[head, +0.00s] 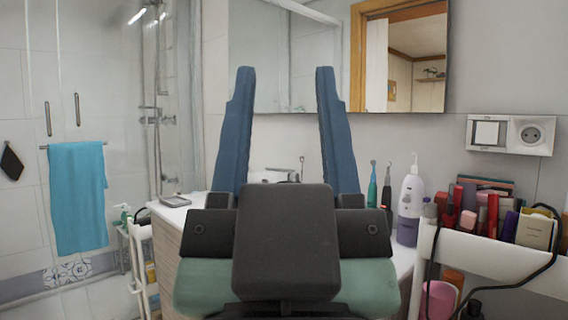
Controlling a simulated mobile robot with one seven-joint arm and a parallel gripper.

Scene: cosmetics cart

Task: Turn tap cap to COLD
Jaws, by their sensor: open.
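A small chrome tap (285,171) shows low between the fingers, beyond the gripper, on the sink counter. Most of the tap and basin is hidden behind my gripper's dark body. A thin upright part (302,165) stands at the tap's right. I cannot make out the cap's COLD mark or its turned position.
A white cart (480,255) loaded with cosmetics and a hanging black cable stands at right. A white-and-purple bottle (410,205) and toothbrushes (372,188) stand on the counter beside it. A mirror (400,60) hangs behind. A blue towel (78,195) and shower are at left.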

